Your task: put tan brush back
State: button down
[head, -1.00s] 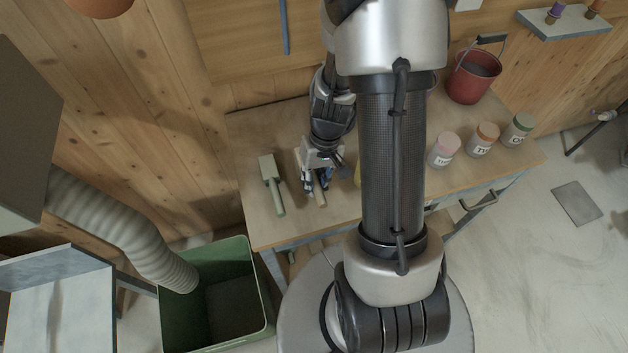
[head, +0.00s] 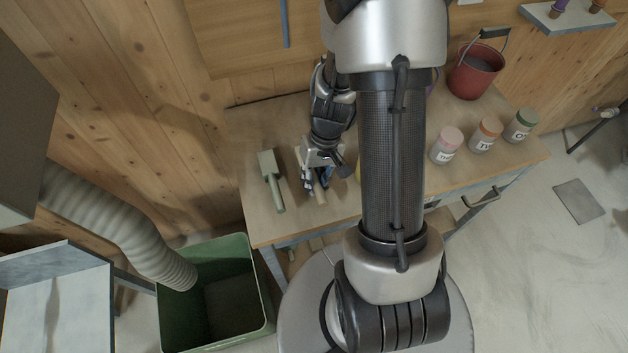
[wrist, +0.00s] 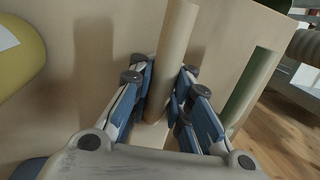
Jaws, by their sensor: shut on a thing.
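The tan brush shows as a round tan handle (wrist: 177,45) in the wrist view, between the blue-padded fingers of my gripper (wrist: 164,88). The fingers are shut on it from both sides. In the head view, my gripper (head: 316,180) is over the left part of the workbench, and the end of the tan brush (head: 321,198) shows below the fingers. The rest of the brush is mostly hidden by the gripper. I cannot tell whether it touches the benchtop.
A green brush-like tool (head: 272,182) lies just left of my gripper. Labelled jars (head: 485,135) and a red bucket (head: 475,72) stand on the bench's right side. A yellow object (wrist: 18,55) is near the gripper. A green bin (head: 265,320) stands below the bench.

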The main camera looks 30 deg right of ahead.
jog(key=shift+f, duration=0.2)
jog(key=c, duration=1.4)
grip_release()
jog(key=v, duration=1.2)
jog(key=s+a+r+n+t, duration=0.1)
jog(key=s+a+r, duration=0.2)
jog(key=a+r, duration=0.1)
jog(key=s+a+r+n+t+h, duration=0.1)
jog(key=s+a+r+t, duration=0.1)
jog(key=s+a+r, duration=0.2)
jog(key=s+a+r+n+t+h, duration=0.1)
jog(key=s+a+r+t, duration=0.1)
jog(key=r, duration=0.6)
jog(key=shift+s+a, duration=0.85)
jog(key=shift+a, duration=0.15)
